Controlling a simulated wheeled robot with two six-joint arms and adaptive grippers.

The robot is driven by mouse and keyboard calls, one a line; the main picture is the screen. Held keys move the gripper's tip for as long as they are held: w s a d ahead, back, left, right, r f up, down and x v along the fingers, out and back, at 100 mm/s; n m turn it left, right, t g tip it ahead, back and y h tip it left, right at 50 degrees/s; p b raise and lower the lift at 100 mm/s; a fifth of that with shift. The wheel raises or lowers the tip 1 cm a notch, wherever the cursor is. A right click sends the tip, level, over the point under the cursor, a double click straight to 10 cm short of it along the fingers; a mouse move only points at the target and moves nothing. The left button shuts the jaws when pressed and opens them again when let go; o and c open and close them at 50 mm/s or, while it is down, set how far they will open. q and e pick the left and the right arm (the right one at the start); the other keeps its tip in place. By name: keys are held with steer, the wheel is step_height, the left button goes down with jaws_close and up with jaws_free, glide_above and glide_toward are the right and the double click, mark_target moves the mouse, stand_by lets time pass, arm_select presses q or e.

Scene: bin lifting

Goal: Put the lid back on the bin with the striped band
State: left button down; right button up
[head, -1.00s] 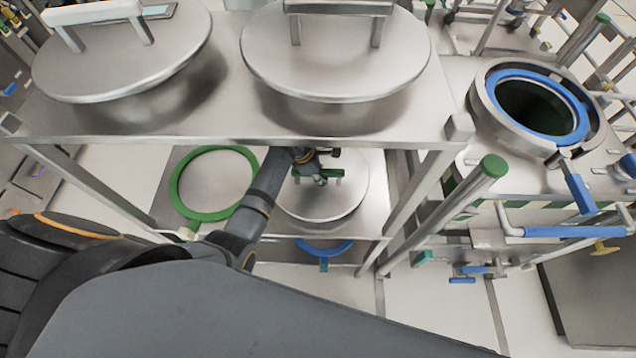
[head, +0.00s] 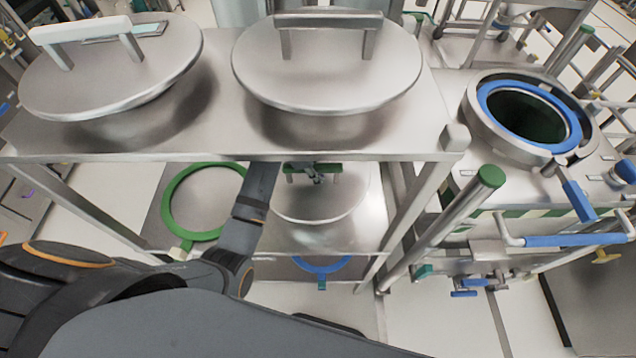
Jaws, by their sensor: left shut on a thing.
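The bin with the striped band (head: 473,216) stands at the right, with green and cream stripes partly hidden by a post. Its round mouth is open, with a blue ring (head: 490,98) around a dark inside. A round steel lid (head: 318,208) with a green handle (head: 330,169) lies on the lower shelf of the steel rack. The upper shelf hides its far part. My left gripper (head: 316,177) reaches under the upper shelf and is shut on the green handle. The shelf partly covers my left wrist. My right gripper is not in view.
A green ring (head: 180,222) and a blue ring (head: 322,265) show lower down. A green-capped post (head: 490,177) stands before the striped bin.

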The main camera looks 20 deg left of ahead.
arm_select(q)
steer(key=shift+w+r, duration=0.1)
steer(key=shift+r, duration=0.4)
